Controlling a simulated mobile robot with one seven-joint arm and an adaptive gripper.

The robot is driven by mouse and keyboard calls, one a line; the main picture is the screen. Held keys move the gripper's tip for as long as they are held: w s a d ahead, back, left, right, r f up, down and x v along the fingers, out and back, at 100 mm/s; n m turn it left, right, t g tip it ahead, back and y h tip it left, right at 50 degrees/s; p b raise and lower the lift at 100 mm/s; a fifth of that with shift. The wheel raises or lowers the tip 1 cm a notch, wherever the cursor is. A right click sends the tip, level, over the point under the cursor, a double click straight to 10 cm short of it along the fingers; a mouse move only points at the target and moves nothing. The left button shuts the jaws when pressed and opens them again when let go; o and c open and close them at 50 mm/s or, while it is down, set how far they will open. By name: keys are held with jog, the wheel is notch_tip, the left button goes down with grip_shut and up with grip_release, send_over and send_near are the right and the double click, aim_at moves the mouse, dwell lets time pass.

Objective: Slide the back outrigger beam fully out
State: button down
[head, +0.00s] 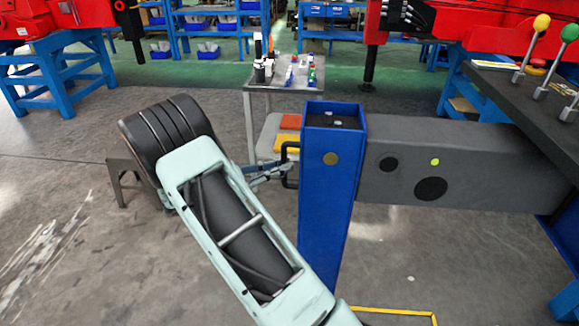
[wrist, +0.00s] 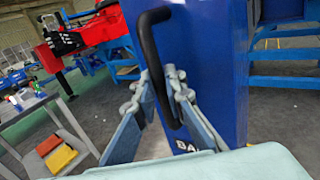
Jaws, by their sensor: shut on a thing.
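The back outrigger beam is a grey box beam (head: 470,185) with black round patches and a small yellow-green dot. It runs level from the dark-topped stand at the right to a blue upright post (head: 325,215) at its outer end. The post also fills the middle of the wrist view (wrist: 210,60). A black bar handle (wrist: 148,40) is fixed to the post's left side. My gripper (head: 284,168) reaches it from the left. In the wrist view its fingers (wrist: 172,92) are shut on the handle, one on each side. The finger pads partly hide the handle.
A grey cart (head: 262,84) with bottles on top and orange and yellow items below stands behind the post. The lever console (head: 505,80) is at the right. Blue stands with red machines are farther back.

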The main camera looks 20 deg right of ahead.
jog(key=shift+w+r, duration=0.15)
jog(key=shift+w, duration=0.2)
jog(key=c, duration=2.3)
grip_release()
jog(key=shift+w+a, duration=0.1)
jog(key=shift+w, duration=0.05)
jog(key=a, duration=1.2)
jog(key=shift+s, duration=0.35)
